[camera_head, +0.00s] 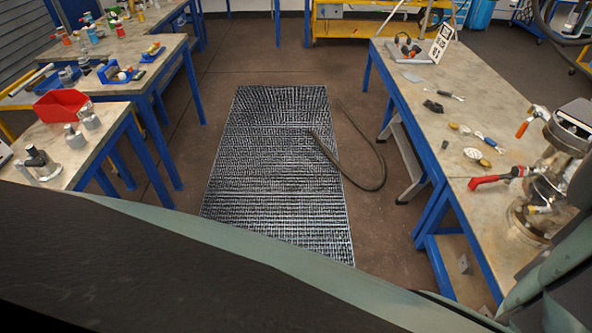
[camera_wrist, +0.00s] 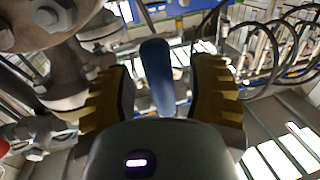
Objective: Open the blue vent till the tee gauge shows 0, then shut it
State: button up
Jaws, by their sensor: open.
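In the wrist view my gripper (camera_wrist: 161,68) is open, with a yellow ribbed finger on each side. A blue handle (camera_wrist: 158,75), which looks like the blue vent's lever, shows between the fingers with a gap on both sides. Metal flanged pipework (camera_wrist: 50,20) is at the upper left of the wrist view. In the head view a metal flanged vessel (camera_head: 548,182) stands at the right bench's edge, with a red handle (camera_head: 492,180) and an orange handle (camera_head: 524,127). I cannot make out the tee gauge.
The right workbench (camera_head: 440,140) holds loose tools and small fittings. A dark hose (camera_head: 372,186) lies on the floor by a black-and-white mat (camera_head: 275,170). Left benches hold a red bin (camera_head: 62,105) and metal parts. A red part (camera_wrist: 3,147) shows at the wrist view's left edge.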

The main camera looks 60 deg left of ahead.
jog(key=shift+w, duration=0.15)
grip_shut()
dwell(0.5)
